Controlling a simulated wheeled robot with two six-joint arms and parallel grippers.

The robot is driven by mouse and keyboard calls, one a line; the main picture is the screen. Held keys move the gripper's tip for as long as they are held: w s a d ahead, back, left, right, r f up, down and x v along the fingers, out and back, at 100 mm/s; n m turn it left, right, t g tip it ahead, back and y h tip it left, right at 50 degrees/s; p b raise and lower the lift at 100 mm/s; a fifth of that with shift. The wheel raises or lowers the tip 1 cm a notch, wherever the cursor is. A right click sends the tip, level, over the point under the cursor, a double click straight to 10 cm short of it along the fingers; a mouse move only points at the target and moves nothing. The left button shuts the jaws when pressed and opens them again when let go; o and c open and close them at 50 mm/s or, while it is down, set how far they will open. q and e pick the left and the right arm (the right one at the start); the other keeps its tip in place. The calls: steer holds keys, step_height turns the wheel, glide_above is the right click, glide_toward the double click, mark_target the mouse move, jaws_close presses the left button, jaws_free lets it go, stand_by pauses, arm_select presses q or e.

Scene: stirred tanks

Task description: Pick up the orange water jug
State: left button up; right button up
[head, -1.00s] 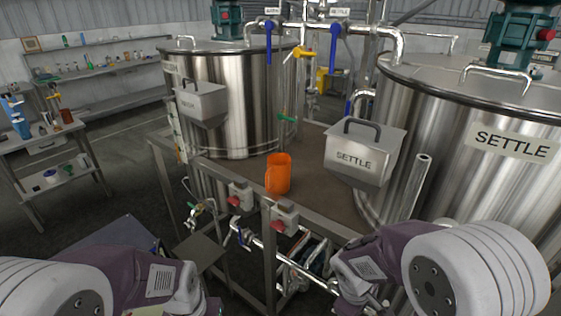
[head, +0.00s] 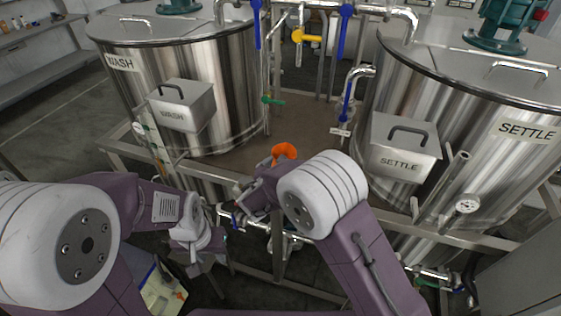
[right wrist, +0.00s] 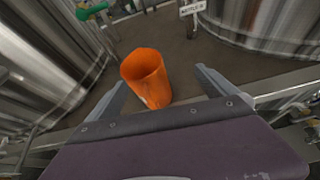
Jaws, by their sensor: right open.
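The orange water jug (head: 285,151) stands on the brown platform between the two tanks. In the head view its lower part is hidden behind my right arm. In the right wrist view the jug (right wrist: 147,78) shows its open top and lies between my two finger lines, towards the left one. My right gripper (right wrist: 162,82) is open and empty, close in front of the jug, with no clear contact. My left gripper (head: 196,266) hangs low at the left of the head view, away from the jug; its jaw opening cannot be made out.
The WASH tank (head: 215,70) stands to the left and the SETTLE tank (head: 440,90) to the right. Labelled boxes hang at the WASH tank (head: 184,108) and the SETTLE tank (head: 405,145). A metal rail (head: 340,210) runs along the platform's front, and pipes with valves rise behind.

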mark_target(286, 149)
steer(key=shift+n+t+y, duration=0.4)
steer(key=shift+n, duration=0.5)
steer(key=w, duration=0.1)
steer(key=w+a+p, duration=0.2)
steer(key=shift+w+f, duration=0.35)
steer(key=shift+w, duration=0.05)
steer(key=shift+w+f, duration=0.15)
steer(key=shift+w, duration=0.3)
steer(key=p+x, duration=0.2)
steer(key=x, duration=0.2)
steer(key=shift+w+d+p, duration=0.2)
steer(key=shift+p, duration=0.2)
steer(key=shift+w+a+f, duration=0.1)
steer(key=shift+w+f, duration=0.05)
steer(key=c, duration=2)
